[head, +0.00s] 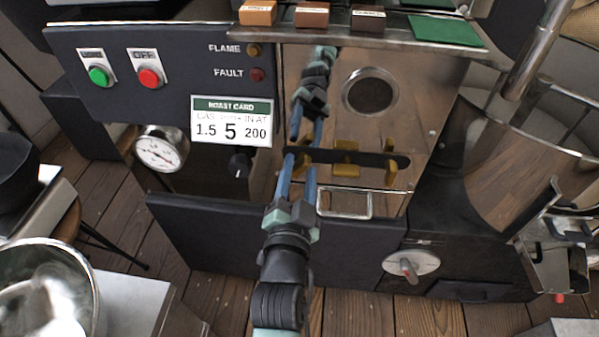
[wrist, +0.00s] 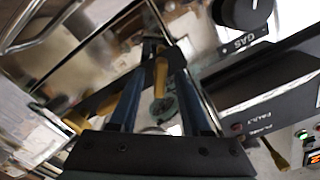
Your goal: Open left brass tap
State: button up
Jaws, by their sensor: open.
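The left brass tap (wrist: 161,77) shows in the wrist view between the two blue fingers of my gripper (wrist: 164,55). My gripper is open around it, and I cannot tell whether either finger touches it. In the head view my gripper (head: 300,160) reaches up to the left end of the dark bar, and its fingers mostly hide the left tap. The middle brass tap (head: 346,157) and right brass tap (head: 390,173) stand to the right along the bar. How far the left tap is turned is not clear.
The polished steel front (head: 420,110) mirrors my gripper. A gas knob (head: 240,162) and pressure gauge (head: 161,150) sit left of the taps. A wire handle (head: 344,215) juts out below. A steel bowl (head: 45,285) stands at lower left.

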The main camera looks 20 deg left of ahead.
grip_shut()
jog(key=shift+n, duration=0.3)
jog(key=n+p, duration=0.2)
jog(key=shift+r+n, duration=0.1)
jog(key=shift+n, duration=0.3)
jog(key=shift+n+p, duration=0.7)
jog(key=shift+n, duration=1.2)
grip_release()
